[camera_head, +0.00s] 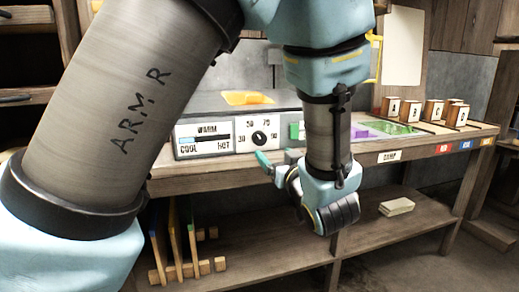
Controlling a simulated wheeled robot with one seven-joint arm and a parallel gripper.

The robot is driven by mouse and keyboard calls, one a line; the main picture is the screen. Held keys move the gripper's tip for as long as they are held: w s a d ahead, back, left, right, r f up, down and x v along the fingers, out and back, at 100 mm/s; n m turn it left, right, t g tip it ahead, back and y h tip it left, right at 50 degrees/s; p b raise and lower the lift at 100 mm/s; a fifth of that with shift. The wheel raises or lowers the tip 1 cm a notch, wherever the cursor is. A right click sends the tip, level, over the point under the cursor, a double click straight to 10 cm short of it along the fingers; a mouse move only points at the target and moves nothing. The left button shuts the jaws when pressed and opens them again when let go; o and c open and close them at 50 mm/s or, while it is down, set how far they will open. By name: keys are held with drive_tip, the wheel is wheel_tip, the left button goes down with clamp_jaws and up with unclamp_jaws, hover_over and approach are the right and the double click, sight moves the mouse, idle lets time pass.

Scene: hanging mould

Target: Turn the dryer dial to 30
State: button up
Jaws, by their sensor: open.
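The dryer (225,103) stands on the workbench, with a white front panel. Its dial (260,138) is a small dark round knob, with marks 30, 50, 70 and 90 around it. Its pointer is too small to read surely. A gauge (205,138) left of it reads WARM, COOL and HOT. My gripper (268,163) is partly in view just below and right of the dial. A teal finger shows there, apart from the dial in the picture. It is open and holds nothing that I can see. My wrist hides part of the bench front.
Orange material (247,98) lies on the dryer top. Right of my forearm are a green tray (398,128) and several lettered wooden blocks (391,109). Coloured boards (174,240) stand on the lower shelf (270,245). A pale stack (396,206) lies at its right.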

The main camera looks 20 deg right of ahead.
sight(261, 141)
drive_tip(key=w, duration=0.3)
drive_tip(key=w+d, duration=0.1)
drive_tip(key=w, duration=0.6)
drive_tip(key=shift+w+d, duration=0.15)
drive_tip(key=shift+w, duration=0.1)
drive_tip(key=shift+c, duration=0.4)
clamp_jaws()
